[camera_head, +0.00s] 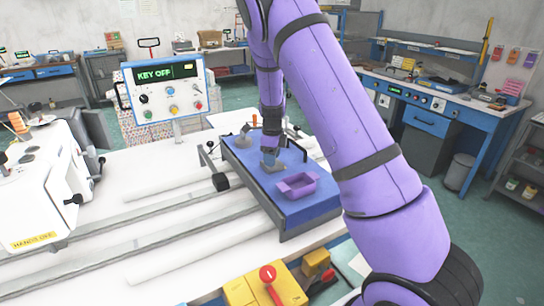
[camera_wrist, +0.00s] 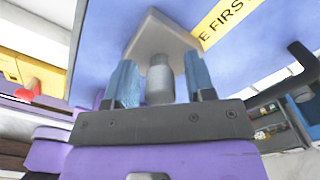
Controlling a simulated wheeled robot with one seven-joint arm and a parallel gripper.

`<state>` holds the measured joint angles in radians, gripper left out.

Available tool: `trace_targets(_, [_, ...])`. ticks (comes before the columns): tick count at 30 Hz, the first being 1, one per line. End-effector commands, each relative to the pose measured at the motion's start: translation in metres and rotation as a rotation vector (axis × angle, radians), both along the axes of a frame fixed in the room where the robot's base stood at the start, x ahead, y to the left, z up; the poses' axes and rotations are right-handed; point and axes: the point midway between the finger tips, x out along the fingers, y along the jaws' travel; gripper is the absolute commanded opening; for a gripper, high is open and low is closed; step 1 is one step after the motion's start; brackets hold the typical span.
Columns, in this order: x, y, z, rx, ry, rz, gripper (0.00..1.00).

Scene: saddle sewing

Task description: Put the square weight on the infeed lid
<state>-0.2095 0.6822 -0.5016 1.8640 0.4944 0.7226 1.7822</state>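The square weight (camera_wrist: 158,34) is a pale grey square plate with a round grey knob. In the wrist view it lies against the blue lid surface (camera_wrist: 95,30). In the head view the weight (camera_head: 273,168) shows as a small grey shape on the blue infeed lid (camera_head: 310,207), just below my gripper (camera_head: 270,153). My gripper's two blue fingers (camera_wrist: 160,82) stand on either side of the knob, with a narrow gap on each side. The gripper is open around the knob. The weight appears to rest on the lid.
A purple open tray (camera_head: 296,184) sits on the lid to the right of the weight. A grey piece (camera_head: 244,133) stands at the lid's far left. A control panel reading KEY OFF (camera_head: 165,90) stands behind. A yellow box with a red handle (camera_head: 267,285) is in front.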

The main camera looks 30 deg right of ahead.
Motion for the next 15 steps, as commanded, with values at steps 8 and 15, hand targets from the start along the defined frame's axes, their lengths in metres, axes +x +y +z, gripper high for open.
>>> trace_targets(8, [0.000, 0.000, 0.001, 0.000, 0.000, 0.000, 0.53])
trace_targets(15, [0.001, 0.000, 0.023, -0.001, -0.004, 0.001, 0.53])
